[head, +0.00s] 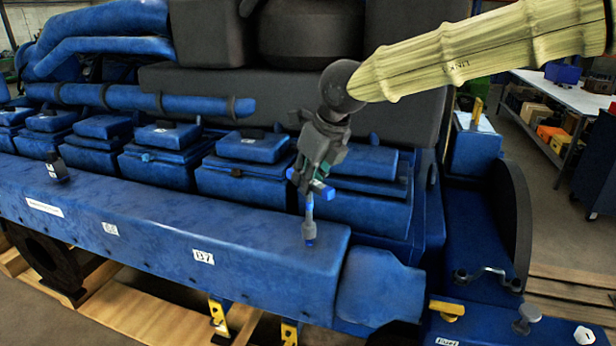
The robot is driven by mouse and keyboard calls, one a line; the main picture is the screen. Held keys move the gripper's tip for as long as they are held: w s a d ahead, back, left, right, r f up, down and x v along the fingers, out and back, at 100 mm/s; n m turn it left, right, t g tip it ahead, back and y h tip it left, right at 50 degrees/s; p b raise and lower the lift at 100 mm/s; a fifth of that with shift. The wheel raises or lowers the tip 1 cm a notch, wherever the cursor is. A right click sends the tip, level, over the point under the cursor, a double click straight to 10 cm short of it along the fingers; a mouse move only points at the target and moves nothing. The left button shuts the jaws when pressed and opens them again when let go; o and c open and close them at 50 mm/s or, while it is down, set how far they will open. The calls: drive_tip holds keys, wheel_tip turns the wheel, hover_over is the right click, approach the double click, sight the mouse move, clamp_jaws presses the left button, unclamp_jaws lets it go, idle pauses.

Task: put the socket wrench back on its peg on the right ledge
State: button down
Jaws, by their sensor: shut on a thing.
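My gripper (318,178) is above the right end of the long blue ledge, pointing down. It is shut on the socket wrench (308,210), which has a blue crossbar and a grey shaft hanging downward. The wrench's lower end (309,236) shows in front of the ledge's top face; I cannot tell whether it touches. The fingers hide part of the wrench. At the lower right is the right ledge (484,328), blue, with a grey round-headed post (527,316) on it. I cannot tell whether this post is the wrench's peg.
A yellow-topped piece (447,308) and a white hexagonal piece (584,335) are on the right ledge. A curved metal handle (487,274) and a dark upright wheel (512,215) stand behind it. Blue engine covers (252,148) rise behind the long ledge (150,235). A small black fitting (56,170) stands at its left.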

drive_tip(key=shift+f, duration=0.2)
drive_tip(key=shift+f+b, duration=0.4)
drive_tip(key=shift+f, duration=0.5)
drive_tip(key=c, duration=0.7)
unclamp_jaws()
drive_tip(key=shift+c, duration=0.2)
wheel_tip(320, 180, up, 9)
drive_tip(key=p, duration=0.9)
